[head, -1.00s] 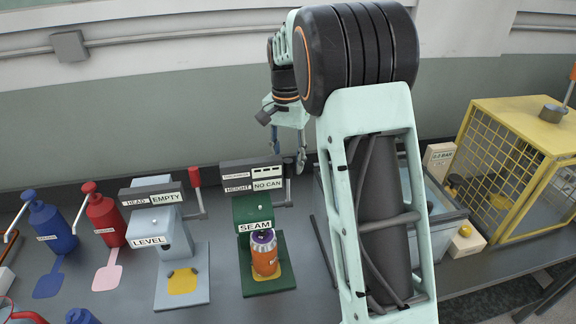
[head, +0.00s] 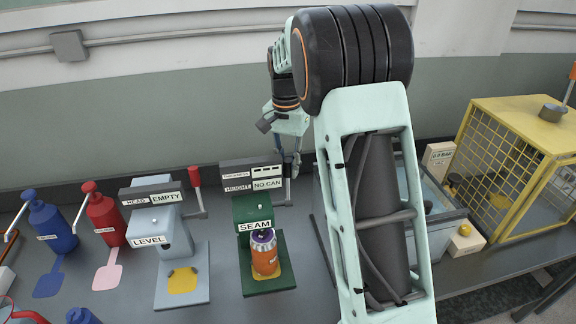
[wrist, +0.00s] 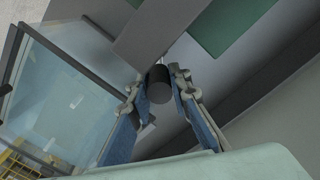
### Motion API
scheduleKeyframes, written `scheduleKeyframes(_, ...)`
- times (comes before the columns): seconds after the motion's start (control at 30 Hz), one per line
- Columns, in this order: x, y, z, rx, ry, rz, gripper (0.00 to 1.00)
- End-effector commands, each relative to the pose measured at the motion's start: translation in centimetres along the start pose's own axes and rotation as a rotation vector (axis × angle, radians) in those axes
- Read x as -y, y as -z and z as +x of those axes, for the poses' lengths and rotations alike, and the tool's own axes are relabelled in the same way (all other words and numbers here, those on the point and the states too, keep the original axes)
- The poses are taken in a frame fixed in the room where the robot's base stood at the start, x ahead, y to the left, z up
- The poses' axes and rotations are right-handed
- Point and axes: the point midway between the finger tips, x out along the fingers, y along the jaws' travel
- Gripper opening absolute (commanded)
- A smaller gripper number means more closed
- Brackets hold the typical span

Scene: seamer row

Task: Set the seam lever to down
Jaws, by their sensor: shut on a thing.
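The green seam machine (head: 252,210), labelled SEAM, stands at the middle of the bench. An orange can (head: 265,262) with a purple top is upright on its yellow pad. The seam lever (head: 287,190) is at the machine's right side, with its handle up and mostly hidden by my fingers in the head view. My gripper (head: 289,168) is above the lever and shut on its handle. In the wrist view, the dark round handle (wrist: 159,80) sits between the two fingers of my gripper (wrist: 161,90).
The grey LEVEL machine (head: 174,230), with a red-handled lever (head: 195,177), stands to the left. Red (head: 105,218) and blue (head: 50,226) pump bottles are farther left. A clear-walled tank (head: 433,225) and yellow cage (head: 515,160) stand to the right.

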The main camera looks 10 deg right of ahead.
Motion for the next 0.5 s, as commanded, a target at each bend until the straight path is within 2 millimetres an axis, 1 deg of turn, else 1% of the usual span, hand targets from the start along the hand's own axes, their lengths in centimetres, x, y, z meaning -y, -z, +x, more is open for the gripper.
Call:
scheduleKeyframes(0.23, -0.1, -0.1, 0.1, -0.016, 0.010, 0.000, 0.00)
scheduleKeyframes(0.5, -0.6, -1.0, 0.3, -0.089, 0.058, 0.001, 0.00)
